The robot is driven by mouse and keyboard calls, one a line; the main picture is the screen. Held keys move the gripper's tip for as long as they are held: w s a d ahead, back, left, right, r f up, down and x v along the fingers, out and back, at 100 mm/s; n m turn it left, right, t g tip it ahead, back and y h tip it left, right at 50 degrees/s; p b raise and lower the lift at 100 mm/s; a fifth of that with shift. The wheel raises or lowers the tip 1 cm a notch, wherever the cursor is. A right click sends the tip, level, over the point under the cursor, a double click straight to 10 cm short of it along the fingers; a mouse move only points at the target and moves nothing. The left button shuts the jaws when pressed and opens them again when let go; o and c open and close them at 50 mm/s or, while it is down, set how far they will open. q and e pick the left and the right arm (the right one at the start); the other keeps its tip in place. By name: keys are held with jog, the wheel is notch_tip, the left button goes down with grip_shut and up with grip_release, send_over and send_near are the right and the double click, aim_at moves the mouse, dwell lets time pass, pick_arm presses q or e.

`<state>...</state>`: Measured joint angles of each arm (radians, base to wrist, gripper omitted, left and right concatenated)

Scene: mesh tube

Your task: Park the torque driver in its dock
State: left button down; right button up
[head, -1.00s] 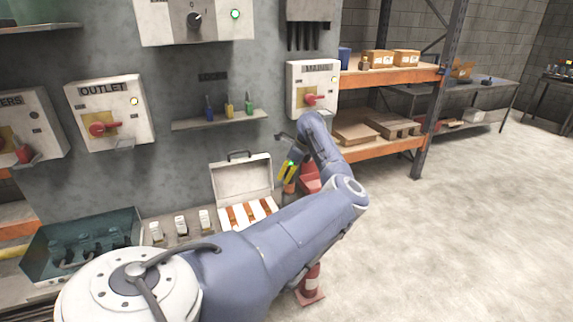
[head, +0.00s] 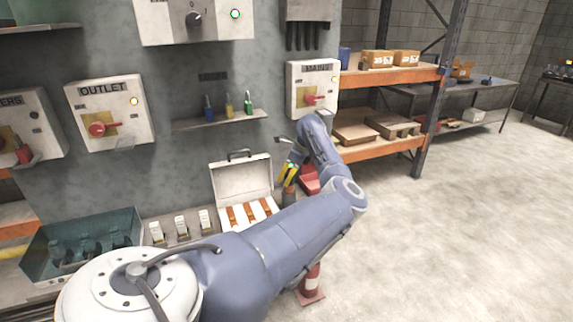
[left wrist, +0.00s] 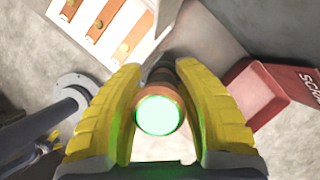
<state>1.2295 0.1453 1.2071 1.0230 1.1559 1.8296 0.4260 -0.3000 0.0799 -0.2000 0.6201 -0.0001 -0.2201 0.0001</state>
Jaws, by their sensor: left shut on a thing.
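The torque driver (left wrist: 165,76) sits between the yellow fingers of my left gripper (left wrist: 160,130) in the left wrist view. It is an orange-brown and dark cylinder with a glowing green end facing the camera. In the head view my left gripper (head: 288,172) is shut on the driver (head: 289,193), which points down just right of the open white case. The driver's lower end is hard to make out, so I cannot tell whether it touches anything. I cannot pick out the dock for certain. My right gripper is not in view.
The open white case (head: 241,177) with orange strips stands left of my gripper. A red bin (left wrist: 264,92) marked SCRAP is close on the right. A teal glass-sided box (head: 80,240) and several small white items lie farther left. A traffic cone (head: 311,284) stands on the floor.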

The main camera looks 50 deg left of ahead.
pick_arm(q)
jog(key=shift+f, duration=0.15)
jog(key=c, duration=0.9)
grip_release()
jog(key=shift+f, duration=0.1)
